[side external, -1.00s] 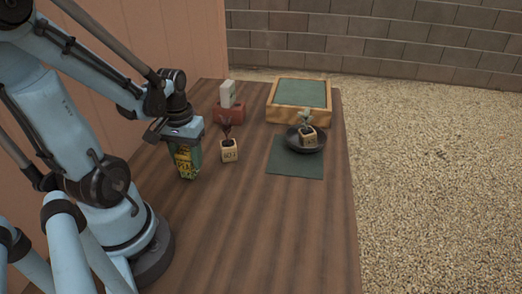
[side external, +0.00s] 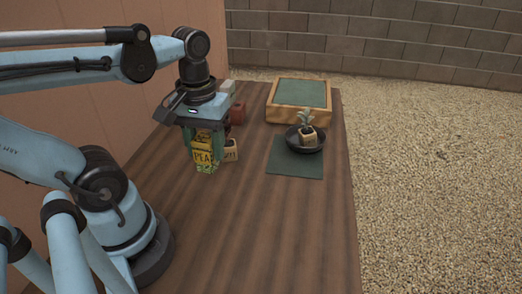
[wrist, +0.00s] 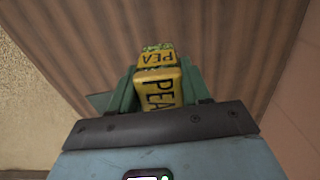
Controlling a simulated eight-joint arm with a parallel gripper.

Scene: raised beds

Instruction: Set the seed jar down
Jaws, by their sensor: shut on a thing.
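The seed jar (side external: 204,158) is yellow with green and a black "PEA" label. My gripper (side external: 206,140) is shut on it, with green fingers on its sides, over the left part of the wooden table. The jar stands roughly upright; whether its base touches the table I cannot tell. In the wrist view the jar (wrist: 158,80) lies between the fingers of my gripper (wrist: 158,95), its label showing.
A small cube planter (side external: 231,151) is partly hidden right behind the jar. A dark dish (side external: 302,149) with another planter (side external: 307,134) sits on a green mat (side external: 290,171). A wood-framed box (side external: 300,116) and a red block (side external: 238,115) stand farther back. The front table is clear.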

